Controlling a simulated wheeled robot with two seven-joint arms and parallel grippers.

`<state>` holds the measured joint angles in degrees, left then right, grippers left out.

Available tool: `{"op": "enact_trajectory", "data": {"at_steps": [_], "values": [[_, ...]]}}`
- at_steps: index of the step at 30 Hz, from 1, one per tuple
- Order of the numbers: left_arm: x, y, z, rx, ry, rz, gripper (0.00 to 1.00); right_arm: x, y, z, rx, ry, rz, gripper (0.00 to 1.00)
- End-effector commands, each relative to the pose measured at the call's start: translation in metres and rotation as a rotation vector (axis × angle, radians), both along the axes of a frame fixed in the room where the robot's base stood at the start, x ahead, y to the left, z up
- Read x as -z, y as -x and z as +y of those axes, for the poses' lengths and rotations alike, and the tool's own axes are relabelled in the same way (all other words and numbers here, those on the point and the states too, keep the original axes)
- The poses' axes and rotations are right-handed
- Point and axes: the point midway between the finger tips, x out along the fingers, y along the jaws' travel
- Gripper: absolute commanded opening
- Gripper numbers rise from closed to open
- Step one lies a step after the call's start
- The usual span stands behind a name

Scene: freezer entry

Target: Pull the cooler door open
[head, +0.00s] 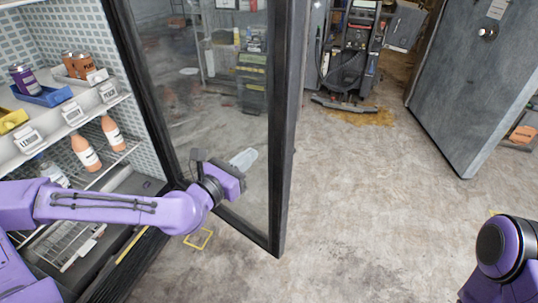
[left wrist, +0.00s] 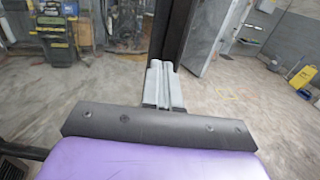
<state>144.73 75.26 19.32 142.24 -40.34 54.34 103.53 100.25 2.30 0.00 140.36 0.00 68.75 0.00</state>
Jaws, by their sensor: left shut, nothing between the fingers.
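The cooler door (head: 205,90), a glass panel in a dark frame, stands swung out from the lit cooler at the left. My left arm reaches across the cooler opening to the door's inner side. My left gripper (head: 243,159) is in front of the glass, low on the panel and left of the free-edge frame post (head: 283,130). In the left wrist view its grey fingers (left wrist: 161,82) are together and empty, pointing towards the dark door post (left wrist: 171,30). I cannot tell whether they touch the door. The outer handle is not visible. My right gripper is out of view.
Cooler shelves (head: 72,128) hold bottles, jars and small trays. The concrete floor (head: 370,190) right of the door is clear. A grey heavy door (head: 470,80) stands at the right, and a dark machine (head: 352,50) stands at the back.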

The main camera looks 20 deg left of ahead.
Motion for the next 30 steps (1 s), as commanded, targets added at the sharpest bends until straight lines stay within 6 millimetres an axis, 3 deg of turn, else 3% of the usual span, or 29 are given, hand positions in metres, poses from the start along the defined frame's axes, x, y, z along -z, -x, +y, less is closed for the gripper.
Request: {"op": "enact_trajectory", "data": {"at_steps": [1, 13, 30], "values": [[0.003, -0.007, -0.002, 0.002, -0.011, -0.001, 0.00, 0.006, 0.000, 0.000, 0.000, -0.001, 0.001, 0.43], [-0.002, -0.076, -0.024, 0.001, -0.004, 0.002, 0.00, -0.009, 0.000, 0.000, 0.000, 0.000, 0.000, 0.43], [0.001, -0.092, -0.023, -0.019, -0.004, 0.000, 0.00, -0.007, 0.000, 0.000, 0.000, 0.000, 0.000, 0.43]]}}
